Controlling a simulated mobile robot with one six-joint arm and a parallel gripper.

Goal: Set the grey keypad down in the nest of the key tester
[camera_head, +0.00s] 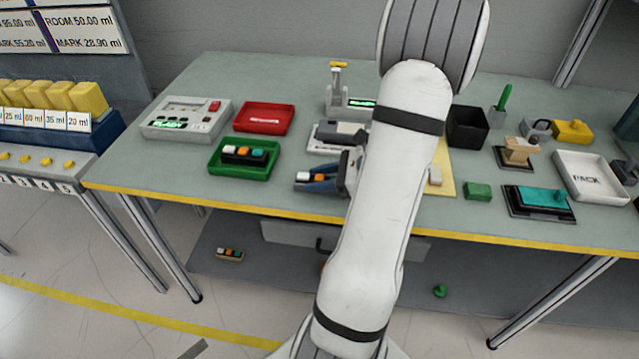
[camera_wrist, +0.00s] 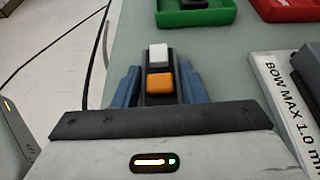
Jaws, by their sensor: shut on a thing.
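My gripper (camera_head: 316,182) is shut on a dark grey keypad (camera_wrist: 158,98) and holds it near the front edge of the bench. In the wrist view a white key and an orange key show between the blue fingers; the rest of the keypad is hidden by my gripper. In the head view the keypad (camera_head: 301,179) points to the left. A light grey box with a green display and a red button (camera_head: 187,119) stands at the back left, apart from my gripper. I cannot tell for sure that it is the key tester, nor make out its nest.
A green tray (camera_head: 218,171) holds another dark keypad; a red tray (camera_head: 264,118) is behind it. A gauge marked BOW MAX (camera_wrist: 283,105) stands close right of my gripper. A press-like stand (camera_head: 338,78) is behind. A tan keypad (camera_head: 229,254) lies below the bench.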

